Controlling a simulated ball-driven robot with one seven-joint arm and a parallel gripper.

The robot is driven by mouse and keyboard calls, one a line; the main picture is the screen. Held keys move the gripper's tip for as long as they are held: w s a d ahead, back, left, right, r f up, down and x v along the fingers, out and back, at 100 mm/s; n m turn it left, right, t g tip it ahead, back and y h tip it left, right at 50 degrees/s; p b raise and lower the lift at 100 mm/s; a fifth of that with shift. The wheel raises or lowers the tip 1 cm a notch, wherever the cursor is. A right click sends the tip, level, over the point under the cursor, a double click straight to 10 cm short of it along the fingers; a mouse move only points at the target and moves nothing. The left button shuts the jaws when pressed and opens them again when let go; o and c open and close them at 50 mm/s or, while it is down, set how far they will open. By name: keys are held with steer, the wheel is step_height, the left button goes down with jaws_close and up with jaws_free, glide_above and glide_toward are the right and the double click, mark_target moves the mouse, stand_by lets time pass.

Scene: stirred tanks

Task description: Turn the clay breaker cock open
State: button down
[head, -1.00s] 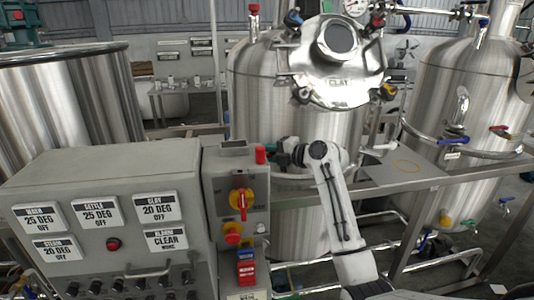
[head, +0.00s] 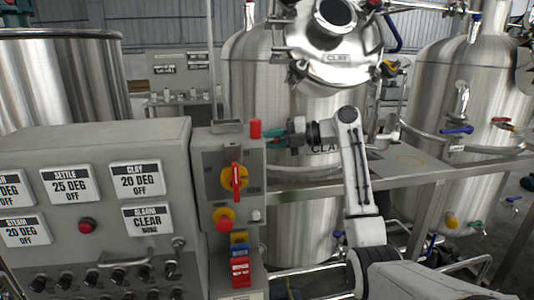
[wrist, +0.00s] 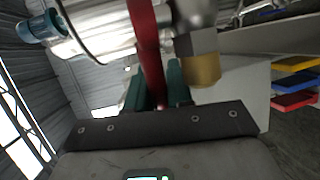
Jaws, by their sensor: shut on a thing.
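A red lever (wrist: 148,45) runs between the teal fingers of my gripper (wrist: 160,88) in the wrist view, and the gripper is shut on it. A grey and brass-coloured fitting (wrist: 205,68) sits right beside the lever. In the head view my gripper (head: 277,141) points left, at the right side of the control box. A short red piece (head: 255,129) shows just left of the fingertips; I cannot tell whether it is the lever's end. The cock's body is hidden in the head view. The clay tank (head: 250,90) stands behind.
The grey control panel (head: 90,145) fills the left front. Its side box carries a red and yellow rotary switch (head: 235,180) and coloured blocks (head: 240,262). A steel frame rail (head: 400,187) runs behind my arm. Another steel tank (head: 450,80) stands at right.

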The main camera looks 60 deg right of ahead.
steer(key=shift+s+f+n+g+y+b, duration=0.15)
steer(key=shift+s+n+g+y+b, duration=0.25)
steer(key=shift+n+y+b, duration=0.45)
steer(key=c, duration=1.1)
jaws_free()
steer(key=shift+d, duration=0.1)
steer(key=b+v, duration=0.2)
steer(key=v, duration=0.9)
steer(key=shift+w, duration=0.1)
